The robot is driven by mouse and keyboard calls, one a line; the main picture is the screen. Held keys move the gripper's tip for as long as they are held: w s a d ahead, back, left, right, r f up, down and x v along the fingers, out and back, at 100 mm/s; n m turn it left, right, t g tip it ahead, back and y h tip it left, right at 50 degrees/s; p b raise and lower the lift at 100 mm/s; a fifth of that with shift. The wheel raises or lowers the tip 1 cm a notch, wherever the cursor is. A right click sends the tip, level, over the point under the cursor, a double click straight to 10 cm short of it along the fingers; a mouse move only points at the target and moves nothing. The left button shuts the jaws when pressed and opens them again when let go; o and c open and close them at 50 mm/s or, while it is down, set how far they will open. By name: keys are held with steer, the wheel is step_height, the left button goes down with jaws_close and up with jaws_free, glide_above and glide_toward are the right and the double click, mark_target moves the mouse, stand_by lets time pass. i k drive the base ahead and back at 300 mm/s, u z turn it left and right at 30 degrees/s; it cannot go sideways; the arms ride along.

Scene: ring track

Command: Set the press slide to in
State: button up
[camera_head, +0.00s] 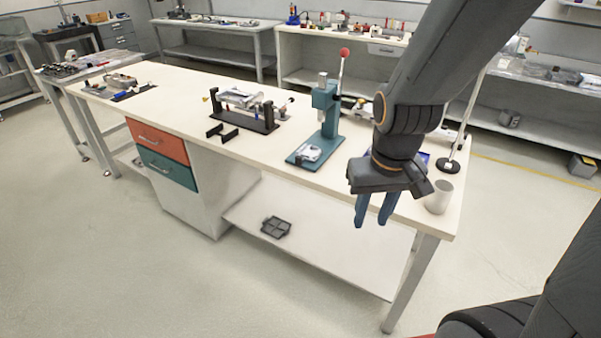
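The press (326,105) is a teal bench press with a red-knobbed lever standing up, on the right part of the long white workbench. Its flat teal base reaches toward the bench's front edge. A pale slide piece (308,153) with a small grey part lies on the front of that base, in front of the column. My gripper (373,211) hangs to the right of the press, by the bench's front edge, with its two blue fingers pointing down. The fingers are apart with nothing between them. My arm hides part of the bench behind it.
A black fixture (246,114) stands left of the press, with black brackets before it. A light grey cup (439,197) and a lamp-like stand (450,166) are at the bench's right end. Red and teal drawers (158,141) sit below. Floor in front is clear.

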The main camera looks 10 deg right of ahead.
mark_target(310, 153)
steer(key=z, duration=0.05)
steer(key=k, duration=0.65)
steer(key=u, duration=1.05)
steer(key=i, duration=1.4)
steer(key=z, duration=0.55)
steer(key=i, duration=0.65)
steer(key=z, duration=0.55)
